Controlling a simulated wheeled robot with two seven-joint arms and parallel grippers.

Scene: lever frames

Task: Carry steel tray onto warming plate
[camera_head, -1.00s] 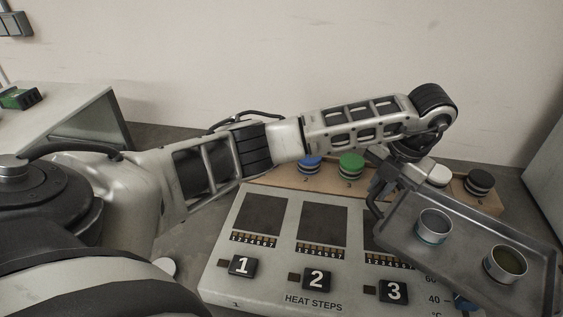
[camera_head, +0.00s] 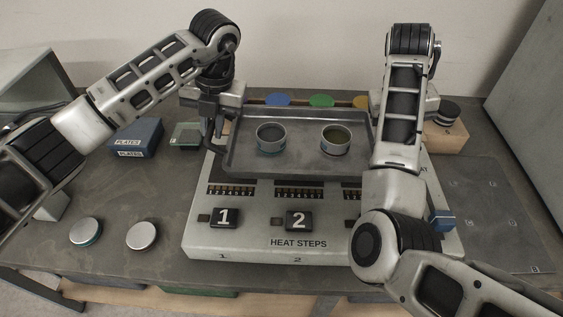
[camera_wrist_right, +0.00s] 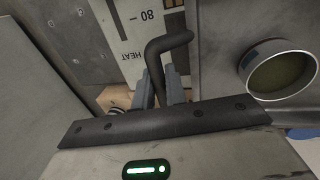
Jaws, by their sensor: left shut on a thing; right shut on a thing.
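The steel tray (camera_head: 295,170) is a shallow grey tray carrying two small round tins, a left one (camera_head: 270,147) and a right one (camera_head: 335,148). It hangs about level over the back part of the heat steps panel. My left gripper (camera_head: 212,125) is shut on the dark handle at the tray's left end. My right gripper (camera_wrist_right: 160,92) is shut on the other dark handle (camera_wrist_right: 170,42) in the right wrist view; in the head view my right arm hides it. I cannot tell which surface is the warming plate; the tray may cover it.
The heat steps panel (camera_head: 300,243) has numbered black blocks along its front. Two round lids (camera_head: 86,231) lie at its left, near a blue plates box (camera_head: 137,138). A dark marked sheet (camera_head: 500,210) lies clear at the right. A wooden rack (camera_head: 447,135) stands behind.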

